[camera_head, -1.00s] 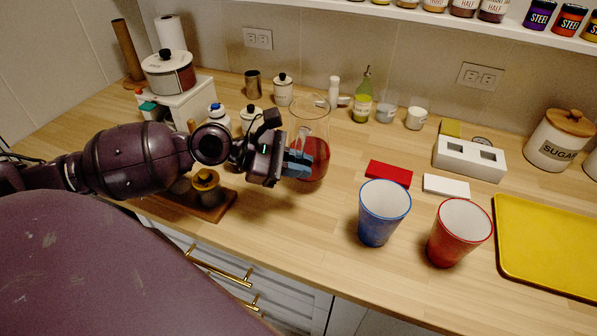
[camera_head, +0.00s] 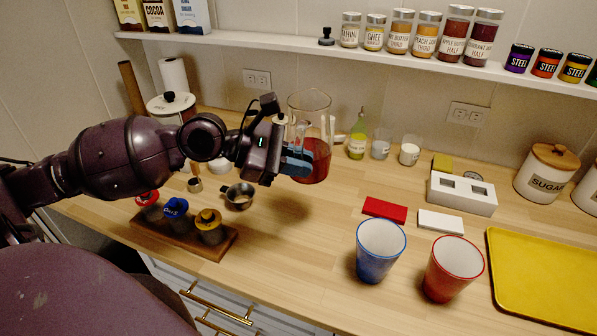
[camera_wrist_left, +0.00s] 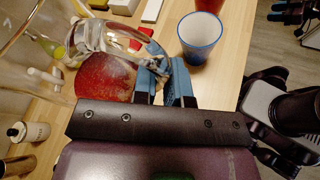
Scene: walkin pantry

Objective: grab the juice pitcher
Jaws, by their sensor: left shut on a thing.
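The juice pitcher (camera_head: 316,160) is a clear glass vessel with red juice in its lower part. My left gripper (camera_head: 300,162) is at its left side in the head view, with blue fingers shut on it. In the left wrist view the fingers (camera_wrist_left: 168,82) close around the clear handle, and the pitcher's red juice (camera_wrist_left: 105,78) shows just left of them. The pitcher looks upright and held above the counter, with a shadow below it. The fingers partly hide the handle.
On the wooden counter (camera_head: 300,240), a blue cup (camera_head: 380,250) and a red cup (camera_head: 452,268) stand front right, beside a yellow tray (camera_head: 540,275). A wooden rack (camera_head: 180,235) with coloured-topped items sits below my arm. A jar shelf (camera_head: 300,50) runs along the wall.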

